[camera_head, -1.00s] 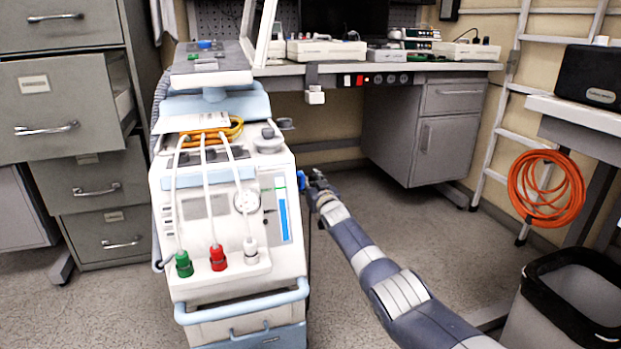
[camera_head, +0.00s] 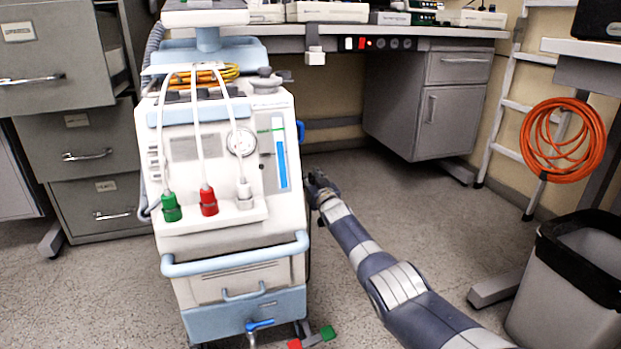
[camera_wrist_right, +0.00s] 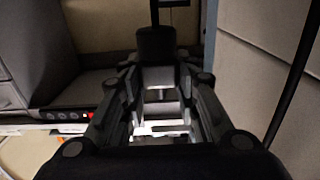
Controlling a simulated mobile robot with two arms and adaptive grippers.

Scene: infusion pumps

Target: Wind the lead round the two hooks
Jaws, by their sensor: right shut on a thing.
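A blue hook (camera_head: 300,131) sticks out from the right side of the white and blue machine (camera_head: 185,240). Only this hook can be made out; a second one is not clear. My right gripper (camera_head: 316,182) is beside the machine's right side, below the hook and apart from it. In the right wrist view my right gripper (camera_wrist_right: 157,72) is shut on a dark, round end piece (camera_wrist_right: 157,42) of the black lead. A thin black stretch (camera_wrist_right: 155,14) runs on from it. Another black length of lead (camera_wrist_right: 296,72) crosses at the right. My left gripper is out of view.
A grey cabinet (camera_head: 425,105) stands under the workbench behind. An orange coil (camera_head: 562,140) hangs at the right above a bin (camera_head: 570,285). A blue lever (camera_head: 259,325) and a red-green pedal (camera_head: 312,338) are low at the machine's front.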

